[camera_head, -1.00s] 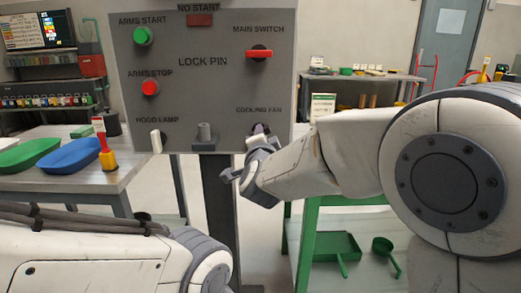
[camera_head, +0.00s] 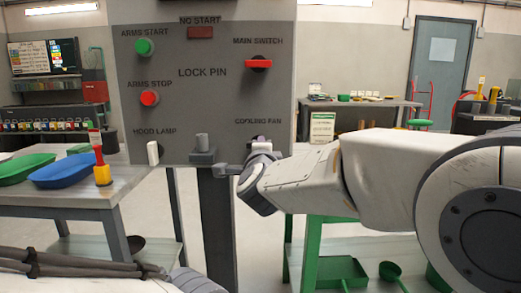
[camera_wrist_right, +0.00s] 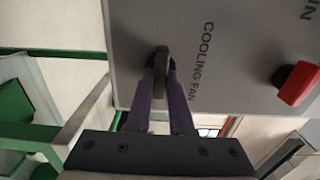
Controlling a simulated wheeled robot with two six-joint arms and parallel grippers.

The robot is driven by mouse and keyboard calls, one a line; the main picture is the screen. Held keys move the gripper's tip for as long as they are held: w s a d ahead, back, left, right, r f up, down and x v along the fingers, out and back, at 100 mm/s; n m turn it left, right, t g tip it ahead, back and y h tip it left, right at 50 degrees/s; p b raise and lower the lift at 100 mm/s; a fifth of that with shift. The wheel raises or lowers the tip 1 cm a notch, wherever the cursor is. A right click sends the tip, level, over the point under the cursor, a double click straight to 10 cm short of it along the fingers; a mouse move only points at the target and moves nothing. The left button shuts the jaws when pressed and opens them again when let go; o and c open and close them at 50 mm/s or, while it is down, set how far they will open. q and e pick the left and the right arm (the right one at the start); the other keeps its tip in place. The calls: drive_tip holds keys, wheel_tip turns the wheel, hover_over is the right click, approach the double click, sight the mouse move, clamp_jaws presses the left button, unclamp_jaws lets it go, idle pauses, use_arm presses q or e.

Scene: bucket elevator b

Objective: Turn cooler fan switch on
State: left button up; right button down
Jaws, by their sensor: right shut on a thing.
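The grey control panel (camera_head: 205,95) stands upright ahead of me, with a "COOLING FAN" label at its lower right. The cooling fan switch (camera_wrist_right: 161,60) is a dark grey knob below that label, seen in the right wrist view. My right gripper (camera_wrist_right: 160,75) is shut on this knob, one finger on each side. In the head view my right gripper (camera_head: 262,147) covers the knob at the panel's lower right. My left gripper is out of view; only part of my left arm shows at the bottom left.
The panel also holds a red main switch (camera_head: 258,64), a red stop button (camera_head: 149,98), a green start button (camera_head: 144,47), a white hood lamp switch (camera_head: 153,153) and a grey lock pin (camera_head: 203,144). A table with trays (camera_head: 70,170) stands at left.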

drive_tip(key=c, duration=0.8)
unclamp_jaws()
drive_tip(key=shift+s, duration=0.1)
drive_tip(key=s+p, duration=0.1)
drive_tip(key=s, duration=0.9)
drive_tip(key=shift+s, duration=0.15)
